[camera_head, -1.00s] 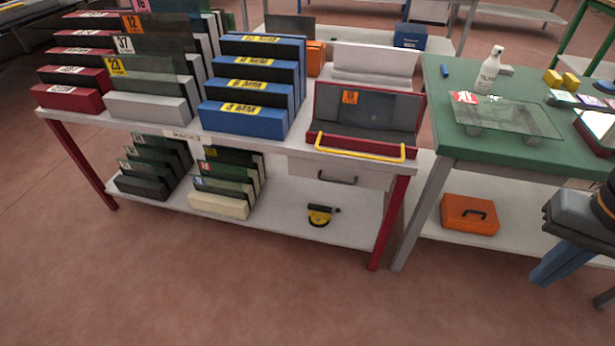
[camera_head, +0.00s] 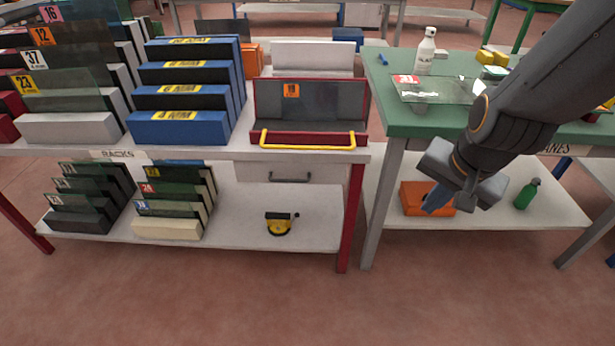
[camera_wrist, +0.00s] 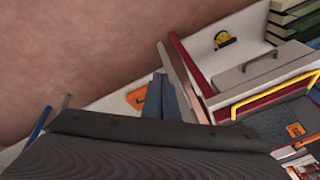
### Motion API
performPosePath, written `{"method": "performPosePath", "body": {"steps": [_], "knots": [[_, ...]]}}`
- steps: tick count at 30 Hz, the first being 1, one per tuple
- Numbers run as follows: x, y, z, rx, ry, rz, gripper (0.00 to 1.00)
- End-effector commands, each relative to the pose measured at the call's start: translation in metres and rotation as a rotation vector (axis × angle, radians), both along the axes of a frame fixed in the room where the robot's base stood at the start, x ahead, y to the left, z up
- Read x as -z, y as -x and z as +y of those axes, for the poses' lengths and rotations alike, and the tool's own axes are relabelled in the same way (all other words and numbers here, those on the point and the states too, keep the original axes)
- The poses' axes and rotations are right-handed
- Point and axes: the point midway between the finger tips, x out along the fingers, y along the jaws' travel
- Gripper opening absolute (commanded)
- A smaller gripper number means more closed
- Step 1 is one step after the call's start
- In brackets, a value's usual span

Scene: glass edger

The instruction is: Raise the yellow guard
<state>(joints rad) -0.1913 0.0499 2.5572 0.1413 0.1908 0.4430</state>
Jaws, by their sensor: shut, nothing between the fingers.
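The yellow guard (camera_head: 307,141) is a bar along the front of a red-framed rack (camera_head: 262,98) on the white-topped table. It sits low across the rack's front, and a grey pane with an orange label (camera_head: 291,90) stands behind it. In the wrist view the yellow guard (camera_wrist: 272,96) shows at the right. My gripper (camera_head: 432,203) hangs to the right of the rack, in front of the green table, apart from the guard. Its blue fingers are together and empty; they show in the wrist view too (camera_wrist: 159,98).
Blue racks (camera_head: 178,128) stand left of the red rack. A drawer (camera_head: 290,172) is below it. A yellow-and-black tool (camera_head: 280,222) lies on the lower shelf. Floor in front is clear.

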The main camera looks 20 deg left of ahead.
Motion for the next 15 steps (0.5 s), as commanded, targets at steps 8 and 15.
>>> {"method": "performPosePath", "body": {"steps": [8, 15], "knots": [[0.062, -0.072, 0.072, 0.295, -0.243, -0.222, 0.00], [0.093, -0.115, 0.128, 0.532, -0.522, -0.373, 0.00]]}}
